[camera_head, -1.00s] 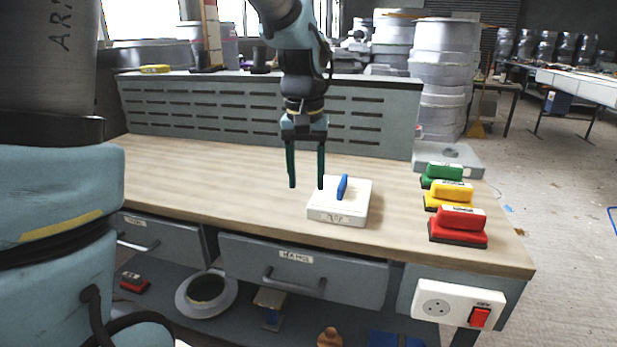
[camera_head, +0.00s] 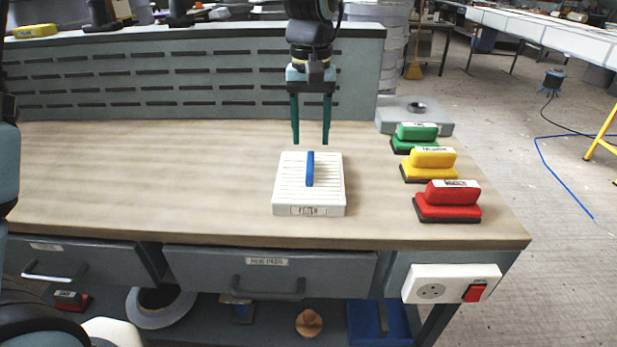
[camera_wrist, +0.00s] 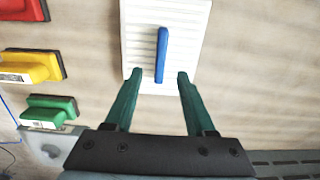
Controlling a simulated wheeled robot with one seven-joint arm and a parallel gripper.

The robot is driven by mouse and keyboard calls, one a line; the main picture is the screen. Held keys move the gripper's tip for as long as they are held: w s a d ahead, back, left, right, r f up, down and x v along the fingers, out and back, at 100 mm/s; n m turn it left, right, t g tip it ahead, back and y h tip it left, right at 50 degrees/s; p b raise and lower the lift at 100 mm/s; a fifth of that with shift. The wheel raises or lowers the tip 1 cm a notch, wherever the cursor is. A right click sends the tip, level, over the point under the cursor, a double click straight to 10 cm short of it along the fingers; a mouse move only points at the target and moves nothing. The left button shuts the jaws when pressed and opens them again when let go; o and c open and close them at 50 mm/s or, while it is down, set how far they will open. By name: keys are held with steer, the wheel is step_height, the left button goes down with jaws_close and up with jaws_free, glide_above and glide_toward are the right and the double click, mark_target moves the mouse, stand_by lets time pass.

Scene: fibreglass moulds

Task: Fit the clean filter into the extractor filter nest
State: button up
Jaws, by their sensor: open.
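The filter (camera_head: 290,197) is a white ribbed block with a blue handle (camera_head: 310,168) on top and a label on its front face. It lies flat on the workbench. In the wrist view the filter (camera_wrist: 190,30) is just beyond my fingertips, with its blue handle (camera_wrist: 162,55) lined up between them. My gripper (camera_head: 311,142) points down, open and empty, above and behind the filter in the head view. I cannot tell for sure which thing is the filter nest.
Green (camera_head: 416,132), yellow (camera_head: 432,158) and red (camera_head: 450,194) handled blocks stand in a row along the right of the bench (camera_head: 130,180). A slotted grey panel (camera_head: 180,80) rises along the back. The left of the bench top is clear. A socket with a red switch (camera_head: 474,292) is on the front.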

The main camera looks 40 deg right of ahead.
mark_target(310, 161)
steer(key=shift+s+a+f+p, duration=0.1)
steer(key=shift+f+p, duration=0.35)
steer(key=shift+f, duration=0.9)
steer(key=shift+s+a+f+p, duration=0.1)
steer(key=shift+f+p, duration=0.3)
steer(key=shift+f, duration=0.9)
jaws_close()
